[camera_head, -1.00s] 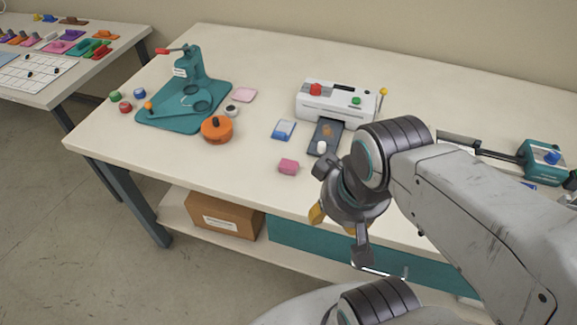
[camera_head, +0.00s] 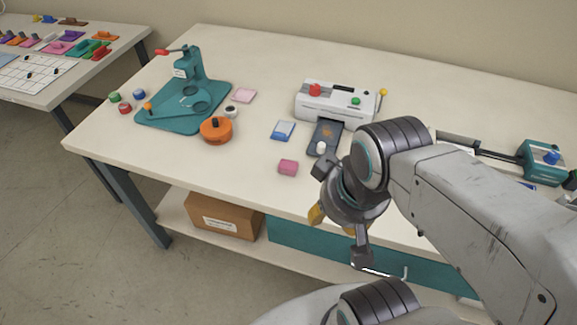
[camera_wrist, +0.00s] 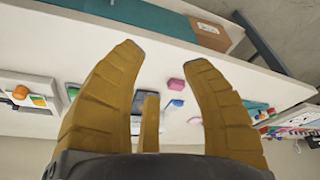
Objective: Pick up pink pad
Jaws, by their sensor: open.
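A small pink block-like pad (camera_head: 288,167) lies on the white table near its front edge, left of my gripper (camera_head: 332,222). It also shows in the wrist view (camera_wrist: 176,84), between my fingers in the picture but apart from them. A second pink item, a flat pale pink square (camera_head: 244,95), lies farther back beside the teal press. My gripper is open and empty, with its yellow fingers in front of the table's front edge; it fills the lower wrist view (camera_wrist: 160,58). My arm hides part of the table at the right.
A blue-and-white pad (camera_head: 283,130) lies behind the pink block. A white laminator (camera_head: 335,104) with a dark tray stands behind it to the right. An orange round container (camera_head: 216,130) and the teal press (camera_head: 185,105) stand left. The front left tabletop is clear.

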